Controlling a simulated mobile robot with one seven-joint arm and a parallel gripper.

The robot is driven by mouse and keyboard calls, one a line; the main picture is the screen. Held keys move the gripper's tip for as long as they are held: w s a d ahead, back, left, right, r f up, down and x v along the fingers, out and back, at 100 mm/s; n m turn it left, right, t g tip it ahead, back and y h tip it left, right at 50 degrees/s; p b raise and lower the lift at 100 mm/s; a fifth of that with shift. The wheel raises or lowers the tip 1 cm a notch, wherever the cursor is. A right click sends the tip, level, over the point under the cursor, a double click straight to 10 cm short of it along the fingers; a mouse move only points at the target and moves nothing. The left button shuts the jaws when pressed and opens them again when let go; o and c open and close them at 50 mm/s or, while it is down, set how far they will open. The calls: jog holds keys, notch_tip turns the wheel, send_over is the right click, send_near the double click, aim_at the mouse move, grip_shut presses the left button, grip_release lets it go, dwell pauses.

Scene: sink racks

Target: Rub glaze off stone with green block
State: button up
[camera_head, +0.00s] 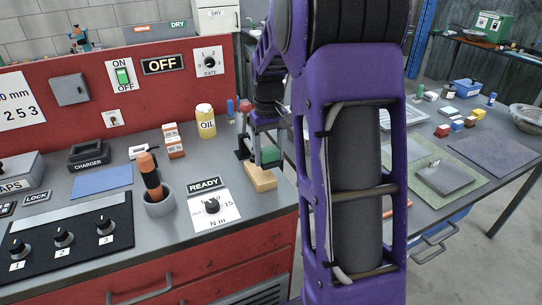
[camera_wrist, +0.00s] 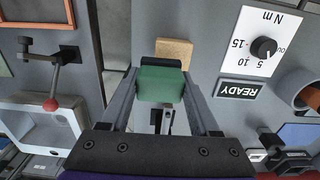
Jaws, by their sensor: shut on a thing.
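My gripper (camera_wrist: 160,80) is shut on the green block (camera_wrist: 160,87), with one finger on each side of it. Whether the two touch is not clear. A flat grey slab (camera_head: 440,178) lies on the right-hand table. I cannot tell which of these is the stone, and no glaze can be made out.
The READY card with its knob (camera_head: 212,208) lies left of the tan block. A red-knobbed lever (camera_wrist: 50,104) is close by. My purple arm hides the middle.

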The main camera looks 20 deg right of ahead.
jog(key=shift+r, duration=2.6)
jog(key=shift+f, duration=0.15)
